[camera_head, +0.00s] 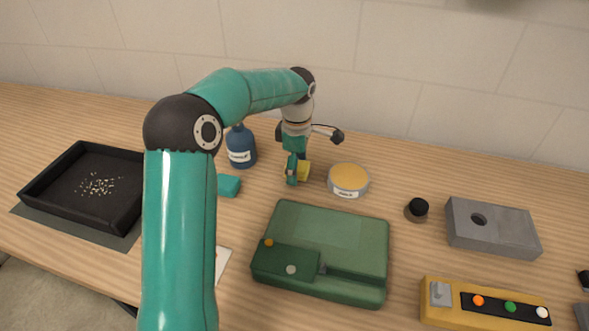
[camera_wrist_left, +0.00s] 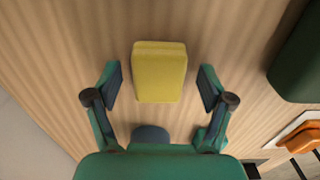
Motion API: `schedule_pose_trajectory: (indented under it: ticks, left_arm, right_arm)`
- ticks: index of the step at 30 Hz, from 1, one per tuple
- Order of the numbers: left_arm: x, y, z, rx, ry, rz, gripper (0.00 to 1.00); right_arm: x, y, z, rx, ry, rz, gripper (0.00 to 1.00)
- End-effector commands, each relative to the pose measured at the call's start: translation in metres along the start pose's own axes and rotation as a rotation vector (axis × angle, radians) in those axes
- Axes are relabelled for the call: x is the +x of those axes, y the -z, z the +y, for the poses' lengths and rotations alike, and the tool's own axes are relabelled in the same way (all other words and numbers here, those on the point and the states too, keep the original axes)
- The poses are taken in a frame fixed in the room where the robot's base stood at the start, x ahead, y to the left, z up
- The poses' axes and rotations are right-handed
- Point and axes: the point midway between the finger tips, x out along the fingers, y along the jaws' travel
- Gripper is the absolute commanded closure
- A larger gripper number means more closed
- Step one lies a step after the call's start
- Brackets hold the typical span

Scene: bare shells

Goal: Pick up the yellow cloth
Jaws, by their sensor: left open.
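The yellow cloth (camera_wrist_left: 160,75) looks like a small folded block lying on the wooden table. In the left wrist view the two fingers are open, one on each side of the cloth, with a visible gap on both sides. My right gripper is in neither view.
A blue bottle (camera_head: 241,147) and a teal block (camera_head: 229,185) stand left of the gripper. A round yellow-topped tin (camera_head: 348,180) is close on its right. A green case (camera_head: 340,235) lies in front. A black tray (camera_head: 60,165) is far left; a grey block (camera_head: 490,230) is right.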

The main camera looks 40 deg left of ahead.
Motion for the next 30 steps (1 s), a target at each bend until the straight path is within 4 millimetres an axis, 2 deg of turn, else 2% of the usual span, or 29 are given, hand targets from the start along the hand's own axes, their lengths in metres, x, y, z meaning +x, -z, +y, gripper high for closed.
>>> schedule_pose_trajectory:
  ticks: [3,12,14,23,30]
  left_arm:
    - [0.000,0.000,0.000,-0.001,0.000,0.000,0.20]
    - [-0.001,0.001,0.000,-0.002,0.000,0.000,0.70]
    - [-0.001,0.001,0.000,-0.002,0.000,0.000,0.78]
    - [-0.003,0.002,0.000,-0.003,-0.001,0.000,0.78]
    - [-0.021,0.002,0.001,-0.004,-0.004,0.000,0.78]
  right_arm:
    - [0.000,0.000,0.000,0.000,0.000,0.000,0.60]
    - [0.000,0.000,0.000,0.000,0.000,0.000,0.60]
    - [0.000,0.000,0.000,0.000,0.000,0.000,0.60]
    - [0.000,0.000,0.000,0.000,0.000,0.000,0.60]
    - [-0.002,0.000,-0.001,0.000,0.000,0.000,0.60]
